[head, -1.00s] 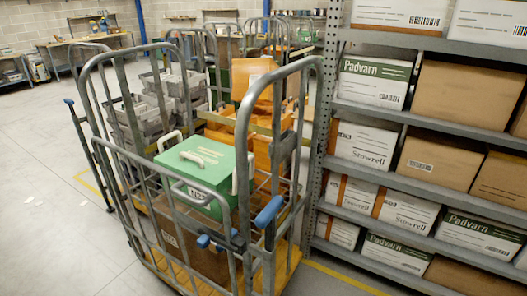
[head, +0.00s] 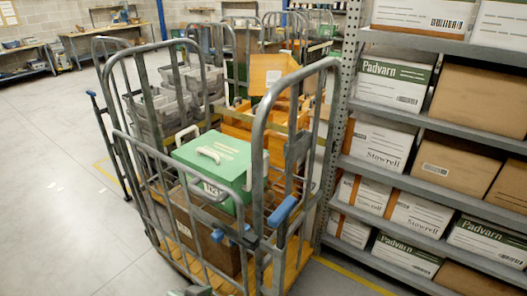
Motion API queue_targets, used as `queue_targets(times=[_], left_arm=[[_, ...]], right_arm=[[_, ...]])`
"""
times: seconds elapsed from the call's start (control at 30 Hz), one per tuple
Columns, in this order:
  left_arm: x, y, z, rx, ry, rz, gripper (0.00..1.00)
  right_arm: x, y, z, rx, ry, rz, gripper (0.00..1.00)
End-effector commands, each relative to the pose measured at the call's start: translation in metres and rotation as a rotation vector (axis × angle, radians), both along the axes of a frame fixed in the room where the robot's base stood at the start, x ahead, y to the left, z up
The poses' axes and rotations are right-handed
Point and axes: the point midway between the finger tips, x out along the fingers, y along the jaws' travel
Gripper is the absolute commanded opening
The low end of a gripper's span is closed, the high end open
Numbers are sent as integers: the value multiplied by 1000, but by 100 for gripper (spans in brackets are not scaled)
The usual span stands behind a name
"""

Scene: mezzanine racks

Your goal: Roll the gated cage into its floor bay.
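The gated cage (head: 268,130) is a grey tubular roll cage with a yellow-orange deck (head: 290,262), upright in the middle of the head view. It holds a green case (head: 222,160) with a pale handle, a brown carton (head: 205,235), grey crates (head: 155,112) and orange bins (head: 290,115). Blue grips show on its near right side (head: 282,210), at its near front (head: 217,236) and on a bar at its left (head: 91,93). The wheels are hidden.
A steel rack (head: 340,145) with cartons stands close on the right. Yellow floor lines show left of the cage (head: 105,170) and below the rack (head: 350,277). More cages (head: 245,35) stand behind. Open floor (head: 50,180) lies left; workbenches (head: 110,35) are at the back.

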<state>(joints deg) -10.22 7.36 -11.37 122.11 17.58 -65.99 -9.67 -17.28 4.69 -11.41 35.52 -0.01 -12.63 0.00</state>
Motion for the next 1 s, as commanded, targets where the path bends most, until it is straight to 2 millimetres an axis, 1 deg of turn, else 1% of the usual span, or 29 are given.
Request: queue_targets(times=[0.03,0.07,0.1,0.17,0.2,0.27,0.3,0.4,0.5,0.6,0.63,0.77,1.0], left_arm=[[23,-11,19,-29,-64,-27,49],[37,-17,30,-47,-104,-44,49],[55,-26,45,-75,-159,-64,49],[85,-40,72,-118,-248,-96,49],[105,-49,92,-149,-310,-113,49],[136,-60,124,-194,-407,-134,49],[154,-66,146,-223,-470,-143,49],[189,-74,192,-279,-590,-151,49],[208,-76,221,-312,-661,-147,49],[217,-77,235,-328,-694,-143,49],[219,-77,237,-330,-698,-143,49],[229,-84,239,-333,-700,-141,49],[258,-106,240,-333,-699,-142,49]], right_arm=[[1,0,1,0,-1,0,53],[1,0,1,0,-2,0,53],[2,0,1,1,-3,0,53],[2,0,1,1,-3,-1,53],[2,0,1,1,-3,-1,53],[2,1,1,1,-4,-1,53],[2,1,1,1,-4,-1,53],[2,2,1,2,-4,-1,53],[2,2,1,3,-3,-1,53],[2,3,2,3,-3,-1,53],[3,3,2,3,-3,-1,53],[2,3,7,3,-3,-1,53],[2,3,17,4,-3,-1,53]])
